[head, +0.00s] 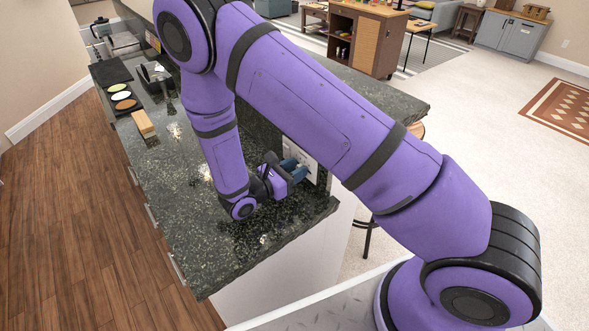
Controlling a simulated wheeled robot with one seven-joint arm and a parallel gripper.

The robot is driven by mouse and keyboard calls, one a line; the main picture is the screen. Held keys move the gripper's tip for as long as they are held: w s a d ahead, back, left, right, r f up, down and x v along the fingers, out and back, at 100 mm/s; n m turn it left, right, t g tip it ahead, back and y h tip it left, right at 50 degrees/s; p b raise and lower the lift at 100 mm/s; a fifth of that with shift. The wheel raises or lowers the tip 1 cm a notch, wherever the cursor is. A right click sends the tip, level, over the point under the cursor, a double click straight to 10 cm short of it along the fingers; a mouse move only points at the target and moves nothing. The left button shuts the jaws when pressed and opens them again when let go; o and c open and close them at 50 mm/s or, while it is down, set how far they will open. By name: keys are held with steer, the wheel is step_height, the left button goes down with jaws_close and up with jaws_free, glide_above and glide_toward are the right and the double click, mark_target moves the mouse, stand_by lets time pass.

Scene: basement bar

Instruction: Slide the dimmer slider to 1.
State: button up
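A pale switch plate (311,163) is on the upright face below the raised bar ledge, partly covered by my arm and gripper. The dimmer slider itself cannot be made out, so its setting does not show. My gripper (297,169) is low over the dark granite counter (240,240), pointing right towards the plate, with its fingers close in front of it. I cannot tell whether the fingers touch the plate or the slider, nor whether they are open or shut.
The raised granite ledge (385,92) runs behind the plate. A yellowish block (143,123), a dark tray with round dishes (122,98) and a black holder (154,75) stand further back on the counter. The counter's near end is clear. A stool (370,236) stands beyond the bar.

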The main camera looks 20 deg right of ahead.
jaws_close()
steer(key=shift+w+a, duration=0.25)
steer(key=shift+w, duration=0.5)
steer(key=shift+w+a, duration=0.25)
steer(key=shift+w, duration=0.5)
steer(key=shift+o, duration=0.7)
jaws_free()
